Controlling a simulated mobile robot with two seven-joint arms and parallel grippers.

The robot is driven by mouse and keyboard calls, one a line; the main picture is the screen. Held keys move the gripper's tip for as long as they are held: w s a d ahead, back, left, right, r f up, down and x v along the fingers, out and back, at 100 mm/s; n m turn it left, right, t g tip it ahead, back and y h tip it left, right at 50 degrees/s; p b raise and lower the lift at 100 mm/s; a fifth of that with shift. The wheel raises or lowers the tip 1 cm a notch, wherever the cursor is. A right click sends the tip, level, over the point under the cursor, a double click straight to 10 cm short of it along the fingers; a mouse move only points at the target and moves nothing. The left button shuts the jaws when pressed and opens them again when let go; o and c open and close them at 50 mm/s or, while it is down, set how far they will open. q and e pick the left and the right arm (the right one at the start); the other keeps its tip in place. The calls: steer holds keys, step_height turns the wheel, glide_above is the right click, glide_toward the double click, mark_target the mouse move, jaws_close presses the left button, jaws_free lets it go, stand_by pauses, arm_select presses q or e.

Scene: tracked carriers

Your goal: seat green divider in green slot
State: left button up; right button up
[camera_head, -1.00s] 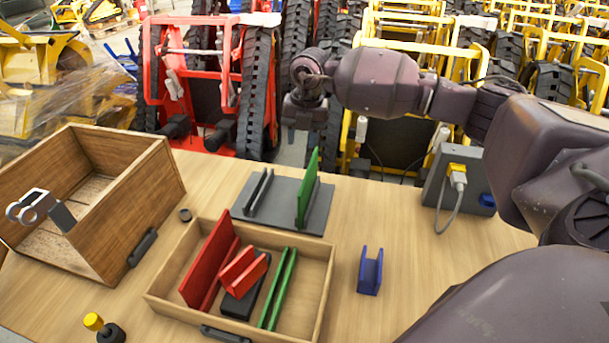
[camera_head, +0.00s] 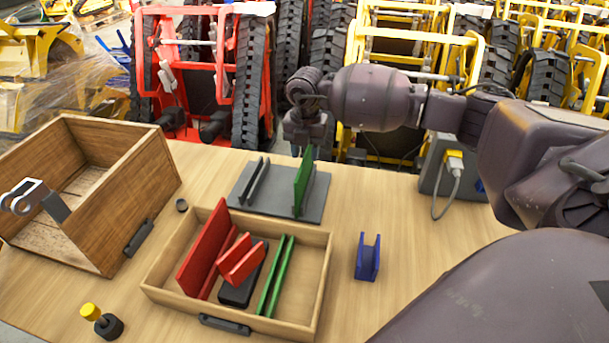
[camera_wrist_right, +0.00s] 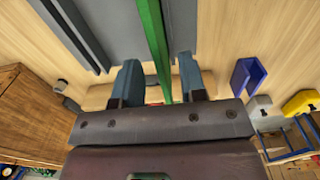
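The green divider (camera_head: 303,183) stands upright on a grey plate (camera_head: 262,207) at the back of the table. It also shows as a green strip in the right wrist view (camera_wrist_right: 154,40). The green slot (camera_head: 276,276), two narrow parallel green rails, is in the right part of a shallow wooden tray (camera_head: 318,285). My right gripper (camera_head: 304,152) is at the divider's top. In the right wrist view its two fingers (camera_wrist_right: 161,82) are apart, one on each side of the divider, with gaps showing.
Beside the green slot in the tray are a red panel (camera_head: 205,245), a red slot piece (camera_head: 242,262) and a black block (camera_head: 238,292). A blue holder (camera_head: 368,258) stands right of the tray. A tall wooden box (camera_head: 120,215) is at left, a grey connector box (camera_head: 437,168) at back right.

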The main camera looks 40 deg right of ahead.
mark_target(305, 175)
step_height(305, 175, down, 4)
steer(key=shift+a+r+b, duration=0.1)
steer(key=shift+a+b, duration=0.05)
steer(key=shift+b, duration=0.15)
steer(key=shift+c, duration=1.2)
jaws_close()
